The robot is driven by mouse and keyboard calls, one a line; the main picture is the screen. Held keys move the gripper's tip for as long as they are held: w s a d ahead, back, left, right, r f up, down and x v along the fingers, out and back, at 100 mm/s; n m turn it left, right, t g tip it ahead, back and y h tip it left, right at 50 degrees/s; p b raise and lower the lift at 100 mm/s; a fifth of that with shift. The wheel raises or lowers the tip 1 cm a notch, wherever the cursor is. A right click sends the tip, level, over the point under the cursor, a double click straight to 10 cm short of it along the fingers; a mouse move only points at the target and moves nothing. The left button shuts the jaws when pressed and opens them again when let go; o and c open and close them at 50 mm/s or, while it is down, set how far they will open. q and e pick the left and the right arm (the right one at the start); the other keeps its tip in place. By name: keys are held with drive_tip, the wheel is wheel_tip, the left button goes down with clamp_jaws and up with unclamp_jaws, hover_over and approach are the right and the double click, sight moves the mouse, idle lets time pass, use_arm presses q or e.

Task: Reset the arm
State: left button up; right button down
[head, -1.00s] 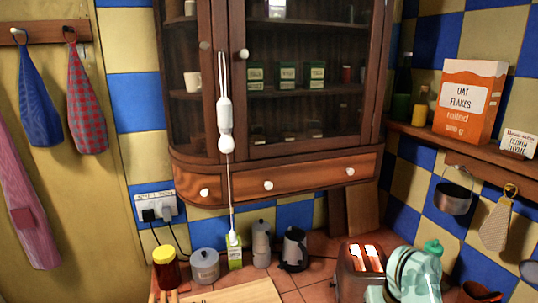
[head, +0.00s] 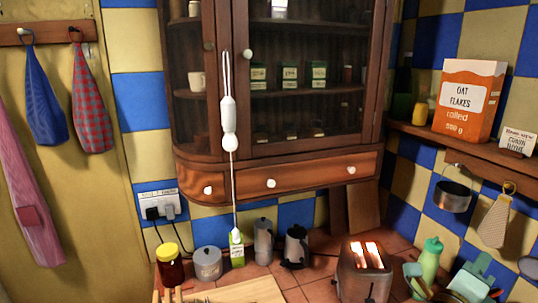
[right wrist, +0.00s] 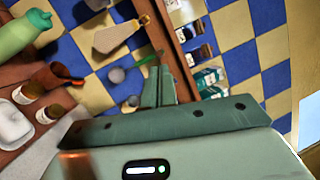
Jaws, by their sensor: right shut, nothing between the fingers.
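My right gripper (head: 480,268) is low at the right of the head view, beside the green bottle (head: 430,258) and in front of the tiled wall. In the right wrist view its teal fingers (right wrist: 160,82) are together with nothing between them. The wrist picture is strongly tilted, and the bottle (right wrist: 28,30) shows at its upper left. My left gripper is in neither view.
A cabinet (head: 275,165) hangs above. A shelf (head: 460,150) with an oat flakes box (head: 467,105) and a hanging pot (head: 453,195) are at right.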

drive_tip(key=s+a+r+n+t+y, duration=0.1)
drive_tip(key=a+r+n+t+y, duration=0.2)
drive_tip(key=a+n+t+y, duration=1.6)
wheel_tip(320, 180, down, 8)
drive_tip(key=s+a+f+n+g+y, duration=0.1)
drive_tip(key=s+a+n+g+y, duration=0.15)
drive_tip(key=n+g, duration=1.15)
drive_tip(key=s+d+f+n+g+h, duration=0.2)
drive_tip(key=s+f+n+g, duration=0.2)
drive_tip(key=f, duration=0.4)
drive_tip(key=s+d+f+n+g+h, duration=0.1)
drive_tip(key=s+d+f+g+h, duration=0.6)
drive_tip(key=s+d, duration=0.35)
drive_tip(key=s+a+f+g+y+b, duration=0.1)
drive_tip(key=s+a+f+b, duration=0.1)
drive_tip(key=f, duration=1)
drive_tip(key=s+a+f+y+b, duration=0.1)
drive_tip(key=s+a+f+b, duration=0.15)
drive_tip(key=f, duration=0.95)
drive_tip(key=s+a+f+g+y+b, duration=0.1)
drive_tip(key=s+f+b, duration=0.15)
drive_tip(key=f, duration=1.05)
drive_tip(key=s+f+m+g+y+b, duration=0.1)
drive_tip(key=s+f+m+g+b, duration=0.1)
drive_tip(key=s+f, duration=1.4)
drive_tip(key=s+m+b, duration=0.1)
drive_tip(key=b, duration=0.1)
drive_tip(key=shift+d+f+g+b, duration=0.2)
drive_tip(key=shift+f+g+b, duration=0.1)
drive_tip(key=shift+g+b, duration=0.1)
